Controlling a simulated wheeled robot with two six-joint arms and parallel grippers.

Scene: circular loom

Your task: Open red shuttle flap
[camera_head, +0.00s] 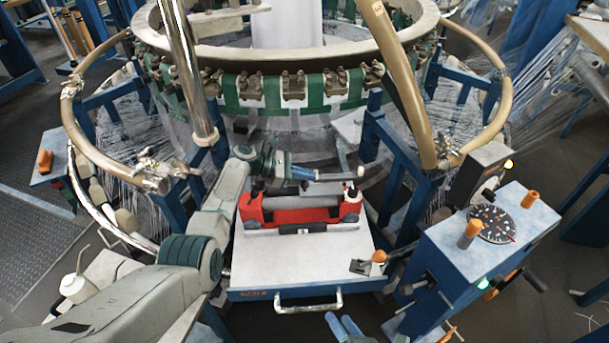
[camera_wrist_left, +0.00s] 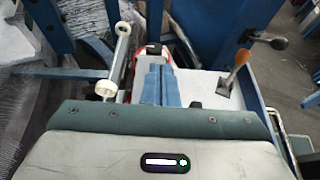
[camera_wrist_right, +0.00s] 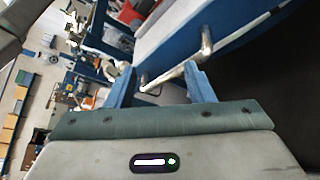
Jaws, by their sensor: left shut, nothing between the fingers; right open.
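The red shuttle (camera_head: 285,215) lies lengthwise on a white-topped stand, with a grey part along its top. I cannot tell which piece is its flap or how it sits. My left gripper (camera_head: 303,173) is shut and empty, above the back of the shuttle. In the left wrist view its fingers (camera_wrist_left: 161,86) are together, with a bit of red shuttle (camera_wrist_left: 167,57) beyond them. I cannot tell whether they touch it. My right gripper (camera_head: 345,326) is low at the front, open, near the drawer handle (camera_head: 308,304). The right wrist view shows its spread fingers (camera_wrist_right: 161,87).
A grey rod with pale ends (camera_wrist_left: 117,60) is beside my left fingers. A blue control box (camera_head: 470,262) with a dial stands at right. The loom's ring (camera_head: 290,58) and hoops surround the back.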

